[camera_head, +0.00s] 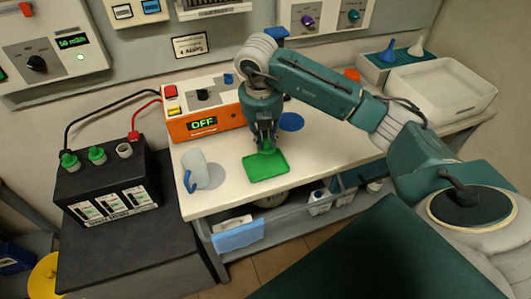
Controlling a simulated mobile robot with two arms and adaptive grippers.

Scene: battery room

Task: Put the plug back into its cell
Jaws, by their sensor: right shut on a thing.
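The black battery (105,185) stands at the left on a dark stand. Two green plugs (69,161) (97,155) sit on its top, and an open pale cell neck (124,149) is to their right. A shallow green tray (266,172) lies on the white bench. My right gripper (266,146) points down just above the tray's far edge, shut on a small green plug (267,150) mostly covered by the fingers. I cannot tell whether the plug touches the tray. My left gripper is not in view.
An orange charger (204,124) reading OFF stands behind the gripper, with red and black leads to the battery. A white mug (197,166) with a blue handle is between battery and tray. A blue disc (291,121) and white tub (440,88) are to the right.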

